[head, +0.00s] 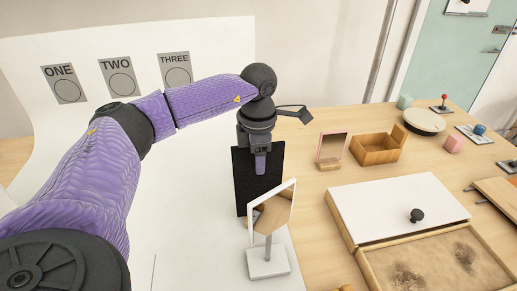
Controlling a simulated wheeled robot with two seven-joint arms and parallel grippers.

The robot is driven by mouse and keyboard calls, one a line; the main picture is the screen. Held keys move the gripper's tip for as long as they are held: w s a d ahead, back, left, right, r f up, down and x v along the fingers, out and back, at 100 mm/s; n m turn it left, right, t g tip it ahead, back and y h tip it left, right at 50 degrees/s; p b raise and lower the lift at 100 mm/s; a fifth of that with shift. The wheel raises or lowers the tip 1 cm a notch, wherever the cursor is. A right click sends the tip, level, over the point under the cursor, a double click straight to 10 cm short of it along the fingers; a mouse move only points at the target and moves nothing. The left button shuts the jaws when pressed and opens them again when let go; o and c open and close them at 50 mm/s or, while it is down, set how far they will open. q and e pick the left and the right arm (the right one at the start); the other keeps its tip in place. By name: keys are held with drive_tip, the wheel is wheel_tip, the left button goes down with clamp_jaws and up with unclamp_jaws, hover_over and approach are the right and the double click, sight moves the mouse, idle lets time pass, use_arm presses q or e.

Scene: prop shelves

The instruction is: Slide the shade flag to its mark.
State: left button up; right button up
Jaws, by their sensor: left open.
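A black upright panel (244,192), which looks like the shade flag, stands on the white backdrop sheet near its right edge. My left gripper (260,165) points down in front of the panel's upper part and hides some of it. The gripper is open; I cannot tell whether it touches the panel. The panel's lower right part is hidden behind a small framed mirror (271,210) on a white stand. A thin dark line (153,272) shows on the white sheet at the bottom; I cannot tell whether it is the mark. My right gripper is not in view.
Cards ONE, TWO and THREE (175,71) hang on the white backdrop (190,215). On the wooden table to the right are a pink-framed mirror (332,148), a wooden box (376,150) and a sand tray (440,265) with a white lid (385,205). The sheet left of the panel is clear.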

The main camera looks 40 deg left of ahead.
use_arm(q)
clamp_jaws()
idle(1.4)
